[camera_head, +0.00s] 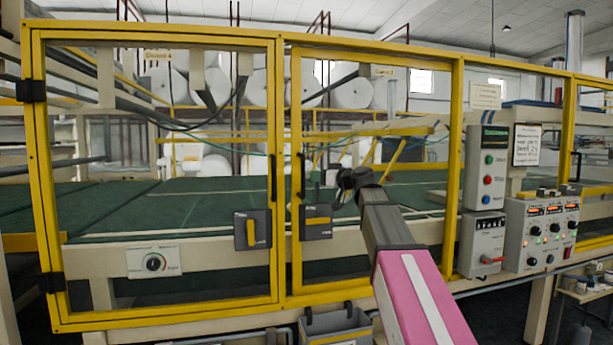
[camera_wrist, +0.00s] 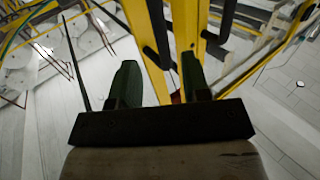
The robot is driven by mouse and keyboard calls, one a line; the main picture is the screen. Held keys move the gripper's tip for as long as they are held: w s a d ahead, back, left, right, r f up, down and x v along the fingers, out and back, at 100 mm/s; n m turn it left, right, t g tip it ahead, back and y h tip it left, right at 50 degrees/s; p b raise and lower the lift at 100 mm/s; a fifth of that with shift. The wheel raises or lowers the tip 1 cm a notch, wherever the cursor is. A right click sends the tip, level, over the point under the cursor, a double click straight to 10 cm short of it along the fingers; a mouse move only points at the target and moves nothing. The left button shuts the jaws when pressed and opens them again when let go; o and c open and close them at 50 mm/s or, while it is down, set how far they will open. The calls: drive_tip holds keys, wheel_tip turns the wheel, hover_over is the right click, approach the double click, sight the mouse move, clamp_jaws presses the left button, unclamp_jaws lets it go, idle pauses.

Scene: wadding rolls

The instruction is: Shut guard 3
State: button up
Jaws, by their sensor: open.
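Two yellow-framed clear guards stand side by side, a left guard (camera_head: 276,120) and a right guard (camera_head: 455,130). Each has a small label at its top; I cannot read the numbers surely. Black upright handles, the left handle (camera_head: 273,177) and the right handle (camera_head: 301,175), flank the meeting posts. I cannot tell whether either guard is ajar. My gripper (camera_head: 342,180) is in front of the right guard, a little right of its handle. In the wrist view my gripper (camera_wrist: 160,82) has its dark green fingers apart, with yellow posts and a black handle (camera_wrist: 151,62) beyond.
A latch box with a yellow lever (camera_head: 252,230) and another latch box (camera_head: 316,222) sit below the handles. A control box (camera_head: 486,168) and a knob panel (camera_head: 541,232) stand to the right. A grey bin (camera_head: 335,328) hangs below. White rolls (camera_head: 352,92) lie behind the guards.

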drive_tip(key=x, duration=0.8)
drive_tip(key=shift+w+a, duration=0.1)
drive_tip(key=shift+c, duration=0.2)
clamp_jaws()
drive_tip(key=shift+s+a, duration=0.25)
drive_tip(key=shift+a, duration=0.55)
drive_tip(key=shift+s+a, duration=0.25)
drive_tip(key=shift+a, duration=0.55)
drive_tip(key=shift+s+a, duration=0.2)
drive_tip(key=shift+a, duration=0.6)
